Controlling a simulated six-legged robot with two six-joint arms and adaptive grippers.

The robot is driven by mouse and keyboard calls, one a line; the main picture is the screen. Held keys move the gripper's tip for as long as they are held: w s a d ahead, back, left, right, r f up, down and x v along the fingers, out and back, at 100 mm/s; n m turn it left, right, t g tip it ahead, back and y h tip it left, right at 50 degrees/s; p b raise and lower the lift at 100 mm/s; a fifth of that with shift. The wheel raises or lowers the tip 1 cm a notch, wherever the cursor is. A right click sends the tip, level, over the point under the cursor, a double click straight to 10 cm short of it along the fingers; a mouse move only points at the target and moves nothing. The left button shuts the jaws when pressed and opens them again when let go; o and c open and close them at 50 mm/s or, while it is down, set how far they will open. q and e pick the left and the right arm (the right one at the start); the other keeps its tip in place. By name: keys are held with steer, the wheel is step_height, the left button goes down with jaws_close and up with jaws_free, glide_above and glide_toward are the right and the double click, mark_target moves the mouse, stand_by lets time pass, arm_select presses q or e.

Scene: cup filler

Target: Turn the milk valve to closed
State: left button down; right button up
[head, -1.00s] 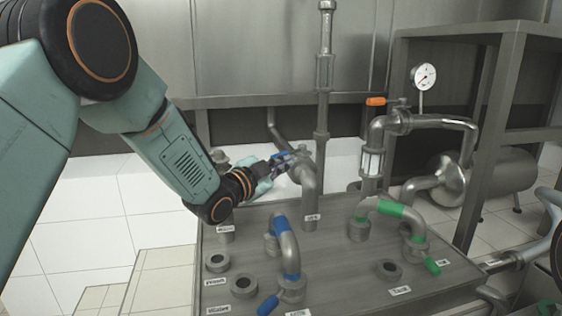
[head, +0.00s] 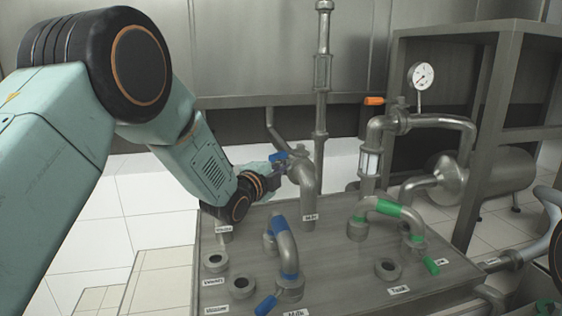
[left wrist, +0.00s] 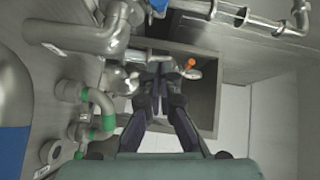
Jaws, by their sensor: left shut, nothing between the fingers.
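A valve with a blue handle (head: 280,156) sits on the upright, bent grey pipe (head: 304,176) at the back of the panel. My left gripper (head: 278,165) is shut and empty, close beside this handle. Whether the fingers touch the handle cannot be told. In the left wrist view its dark fingers (left wrist: 160,72) point away from the camera, close together. A second blue handle (head: 266,304) is at the front, by a label (head: 296,313) that seems to read Milk.
A blue-banded bent pipe (head: 288,250) and a green-banded pipe (head: 389,208) rise from the metal panel (head: 335,285). An orange handle (head: 374,101) is at the back right, and a green handle (head: 432,266) at the right. Open sockets (head: 241,286) lie at the front left.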

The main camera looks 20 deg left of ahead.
mark_target(287, 153)
arm_select(q)
steer(key=w+a+f, duration=0.1)
steer(key=w+a, duration=0.1)
steer(key=w, duration=0.5)
steer(key=shift+a+b, duration=0.25)
steer(key=shift+b, duration=0.05)
arm_select(e)
steer(key=shift+f, duration=0.3)
